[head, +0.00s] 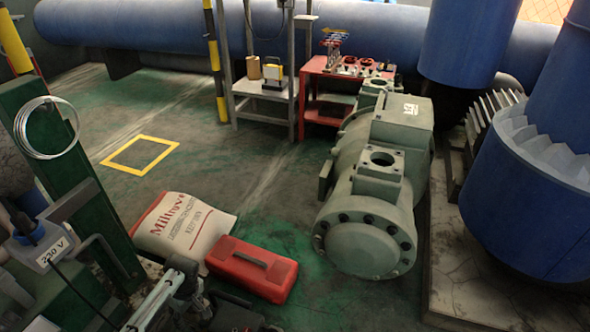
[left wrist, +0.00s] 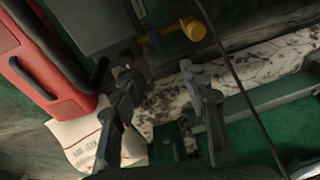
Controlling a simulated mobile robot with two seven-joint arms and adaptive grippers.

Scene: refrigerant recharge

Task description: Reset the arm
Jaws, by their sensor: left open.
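My left gripper (head: 180,283) is low in the bottom left of the head view, in front of the white sack and the red case. In the left wrist view its two dark fingers (left wrist: 157,68) stand apart with nothing between them. A yellow valve-like fitting (left wrist: 190,30) on a dark unit lies beyond the fingertips, apart from them as far as I can tell. My right gripper is not in view.
A red case (head: 250,268) lies beside a white sack (head: 183,228) on the floor. A grey-green compressor (head: 370,245) stands to the right. A green beam (head: 85,190) holding a wire coil (head: 47,128) rises at left. Open floor surrounds the yellow square (head: 140,155).

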